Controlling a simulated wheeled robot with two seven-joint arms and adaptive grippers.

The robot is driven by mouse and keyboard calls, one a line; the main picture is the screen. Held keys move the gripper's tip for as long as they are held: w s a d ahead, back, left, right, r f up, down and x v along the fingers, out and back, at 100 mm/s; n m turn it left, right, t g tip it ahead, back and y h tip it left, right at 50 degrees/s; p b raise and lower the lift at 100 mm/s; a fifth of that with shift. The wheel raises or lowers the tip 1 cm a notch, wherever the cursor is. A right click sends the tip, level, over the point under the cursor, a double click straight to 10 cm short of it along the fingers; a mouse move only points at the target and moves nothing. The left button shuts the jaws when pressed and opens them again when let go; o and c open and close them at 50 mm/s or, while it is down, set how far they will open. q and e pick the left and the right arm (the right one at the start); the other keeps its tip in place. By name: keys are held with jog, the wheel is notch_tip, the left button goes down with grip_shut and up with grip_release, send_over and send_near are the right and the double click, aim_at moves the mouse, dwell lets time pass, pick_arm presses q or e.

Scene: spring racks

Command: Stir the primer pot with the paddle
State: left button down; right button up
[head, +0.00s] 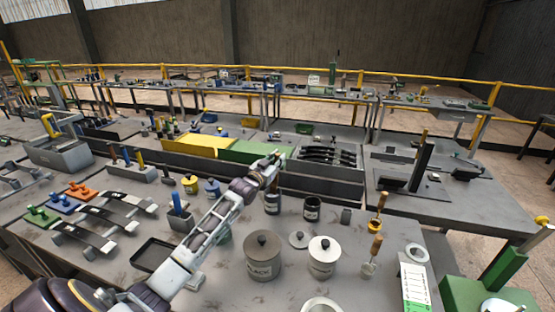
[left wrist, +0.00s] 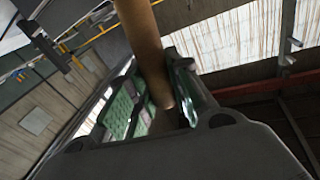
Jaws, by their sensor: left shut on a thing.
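My left gripper (left wrist: 160,85) is shut on a round brown wooden handle (left wrist: 145,38); green pads press on both sides of it. The handle's far end is out of frame, so I cannot tell if it is the paddle. In the head view my left arm reaches up from the lower left over the bench, and the held handle is not clear there. A grey lidded pot (head: 263,265) marked BLACK and a white lidded pot (head: 323,262) stand right of the arm. I cannot read which pot is primer. My right gripper is not in view.
Wooden-handled tools (head: 376,246) are to the right. A black tray (head: 155,254) and several clamps lie left of the arm. A long grey bin (head: 323,187) lies behind.

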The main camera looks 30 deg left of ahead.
pick_arm(q)
jog(key=shift+a+f+b, duration=0.2)
jog(key=shift+f+b, duration=0.5)
jog(key=shift+f, duration=0.8)
jog(key=shift+w+a+f+b, duration=0.1)
jog(key=shift+a+f+b, duration=0.1)
jog(key=shift+f+b, duration=0.85)
jog(key=shift+a+f+b, duration=0.2)
jog(key=shift+f+b, duration=0.2)
jog(key=shift+f, duration=1.05)
jog(key=shift+w+f, duration=0.1)
